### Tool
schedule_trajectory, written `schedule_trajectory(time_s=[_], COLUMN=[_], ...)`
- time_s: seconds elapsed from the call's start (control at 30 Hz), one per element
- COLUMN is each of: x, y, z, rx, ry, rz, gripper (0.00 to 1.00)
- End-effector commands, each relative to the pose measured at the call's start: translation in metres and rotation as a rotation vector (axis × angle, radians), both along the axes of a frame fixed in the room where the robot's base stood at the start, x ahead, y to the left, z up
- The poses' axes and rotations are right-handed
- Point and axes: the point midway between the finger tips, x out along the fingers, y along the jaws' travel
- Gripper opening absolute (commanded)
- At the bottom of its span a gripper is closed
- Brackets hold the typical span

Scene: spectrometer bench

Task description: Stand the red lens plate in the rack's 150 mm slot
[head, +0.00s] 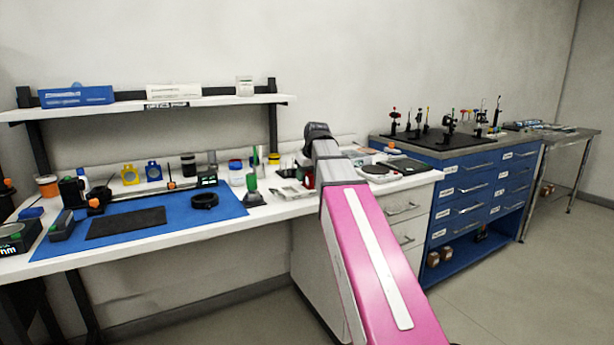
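I cannot make out a red lens plate in the head view. My gripper does not show.
A blue mat (215,213) carries a dark pad (126,222) and a black ring (204,201). A green-based bottle (252,188) and small jars crowd the bench's middle. A shelf (215,101) hangs above. A blue drawer cabinet (475,190) stands right; floor there is clear.

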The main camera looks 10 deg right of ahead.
Motion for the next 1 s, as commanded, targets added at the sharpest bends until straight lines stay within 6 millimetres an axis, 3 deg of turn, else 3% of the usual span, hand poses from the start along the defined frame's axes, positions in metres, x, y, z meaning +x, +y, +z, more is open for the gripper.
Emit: schedule_trajectory(time_s=[0.33, 0.8, 1.0], x=[-0.004, -0.030, -0.037], y=[-0.001, -0.010, -0.012], z=[0.010, 0.076, 0.094], rx=[0.000, 0.001, 0.000], ry=[-0.001, -0.002, -0.001], rz=[0.000, 0.000, 0.000], gripper=[0.47, 0.47, 0.47])
